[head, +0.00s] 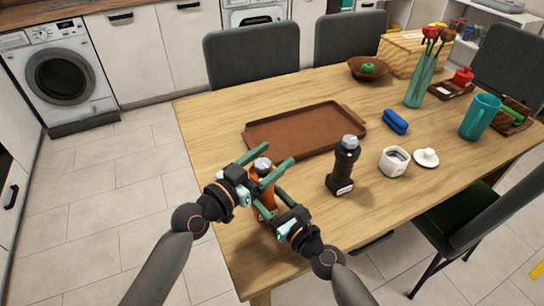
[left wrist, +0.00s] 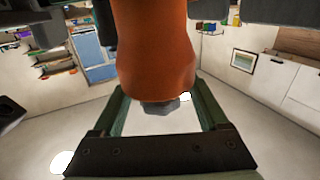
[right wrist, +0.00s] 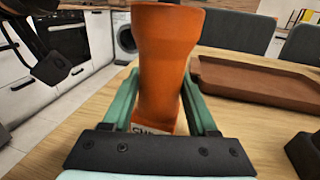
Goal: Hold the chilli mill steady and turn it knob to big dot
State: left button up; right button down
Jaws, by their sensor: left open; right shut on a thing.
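The orange chilli mill (head: 267,196) stands upright at the table's near left edge, partly hidden by my grippers. Its grey faceted knob (head: 262,163) is on top; the left wrist view shows the knob (left wrist: 160,107) upside down. My left gripper (head: 275,157) is open, with one finger on each side of the knob and a gap to both. My right gripper (head: 265,204) is shut on the mill's lower body. The right wrist view shows the mill's body (right wrist: 163,60) between the fingers, with a white label partly hidden low down. I cannot make out any dots.
A brown tray (head: 300,131) lies just behind the mill. A black mill (head: 343,168) stands to the right, then a white pot (head: 393,162) and its lid (head: 426,157). A blue object (head: 395,122) and a teal jug (head: 480,117) are farther right. Chairs surround the table.

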pick_arm(q)
jog(key=shift+w+d, duration=0.15)
grip_shut()
dwell(0.6)
